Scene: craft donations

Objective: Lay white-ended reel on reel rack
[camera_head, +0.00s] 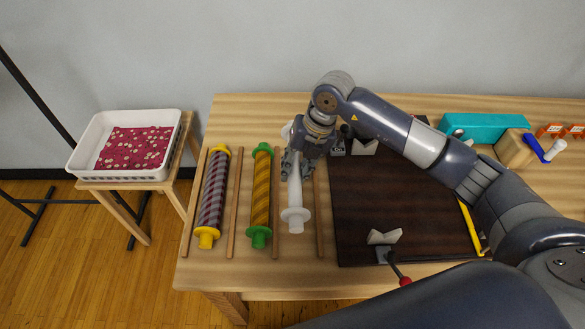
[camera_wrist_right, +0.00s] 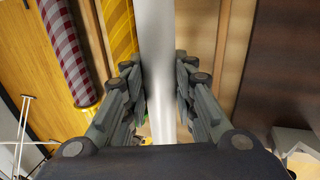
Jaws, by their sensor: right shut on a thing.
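The white-ended reel (camera_head: 295,215) has a pale, silvery body and white end pieces. My right gripper (camera_head: 298,170) is shut on it near its far part and hides some of it. In the right wrist view the pale reel (camera_wrist_right: 157,40) runs between both fingers (camera_wrist_right: 158,90). The reel rack is a row of thin wooden rails (camera_head: 234,205) on the table. The reel is over the gap between the two rightmost rails, roughly parallel to them. I cannot tell whether it touches the rack. My left gripper is not in view.
A yellow-ended checked reel (camera_head: 212,195) and a green-ended yellow reel (camera_head: 261,195) lie in the rack's other gaps. A dark board (camera_head: 365,215) with pale V-shaped holders (camera_head: 385,237) is on the right. A white tray (camera_head: 84,163) stands on a side table. A teal box (camera_head: 488,126) is at the back.

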